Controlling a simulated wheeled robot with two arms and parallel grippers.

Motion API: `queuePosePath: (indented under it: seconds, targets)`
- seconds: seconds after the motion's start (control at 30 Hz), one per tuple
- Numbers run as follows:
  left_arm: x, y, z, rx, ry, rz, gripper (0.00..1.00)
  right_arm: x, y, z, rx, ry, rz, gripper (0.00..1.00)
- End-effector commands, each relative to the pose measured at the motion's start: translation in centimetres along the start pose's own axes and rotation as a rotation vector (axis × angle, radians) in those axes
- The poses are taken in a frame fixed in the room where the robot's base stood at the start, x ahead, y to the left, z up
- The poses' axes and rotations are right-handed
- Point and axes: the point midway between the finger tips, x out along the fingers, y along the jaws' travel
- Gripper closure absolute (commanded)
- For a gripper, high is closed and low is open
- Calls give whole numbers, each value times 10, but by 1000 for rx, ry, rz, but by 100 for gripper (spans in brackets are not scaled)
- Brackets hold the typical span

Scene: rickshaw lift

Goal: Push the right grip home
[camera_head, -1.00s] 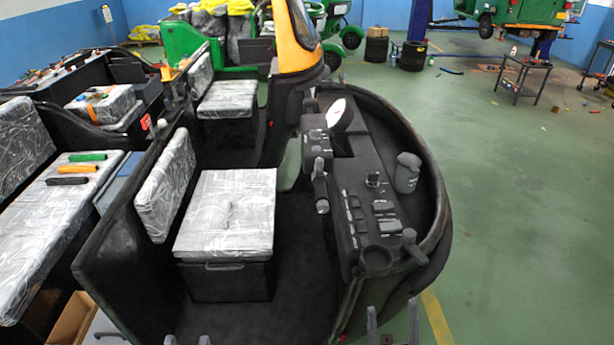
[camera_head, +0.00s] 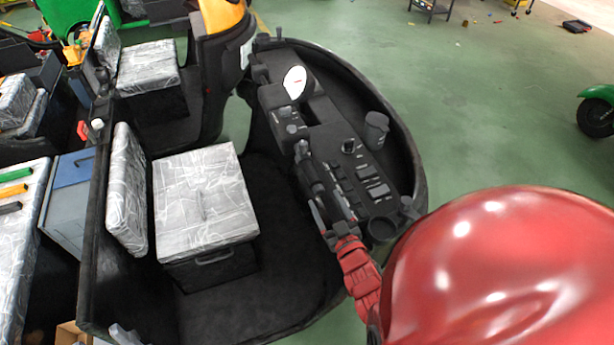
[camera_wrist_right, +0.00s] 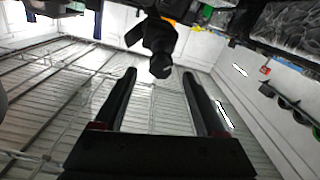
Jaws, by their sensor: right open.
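The dark handlebar (camera_head: 301,150) stands beside the dashboard in the head view. My right gripper (camera_head: 316,207) reaches up to it from below, and its fingers partly blend into the dark parts there. In the right wrist view, my right gripper (camera_wrist_right: 158,76) is open, with nothing between its fingers. A dark bar end (camera_wrist_right: 160,52), seemingly the right grip, sits just beyond and between the fingertips; I cannot tell whether they touch. How far the grip is seated is not clear. A grey tip of my left gripper (camera_head: 124,335) shows at the bottom edge, mostly cut off.
The dashboard (camera_head: 335,165) carries switches, a white gauge (camera_head: 294,82) and a grey cup (camera_head: 376,130). A wrapped seat (camera_head: 205,200) stands left of the handlebar. Green and orange sticks (camera_head: 14,190) lie on another seat at far left.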

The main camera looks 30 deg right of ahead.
Motion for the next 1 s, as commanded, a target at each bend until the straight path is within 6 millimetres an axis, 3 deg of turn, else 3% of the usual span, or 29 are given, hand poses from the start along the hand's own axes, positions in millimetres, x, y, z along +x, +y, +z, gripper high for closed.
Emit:
queuePosePath:
  seconds: [0.1,0.3,0.5,0.93,1.0]
  targets:
    - [-17,1,3,0,0,0,50,31,-3,2,-2,10,-4,27]
    - [-26,1,4,0,1,0,50,76,-1,0,-1,7,-3,27]
    - [-30,1,5,0,0,0,50,104,-1,-2,-1,6,-2,27]
    - [-30,1,5,0,0,0,50,114,-1,-1,0,3,-2,27]
    - [-30,1,5,0,0,0,50,114,-1,-1,0,3,-2,40]
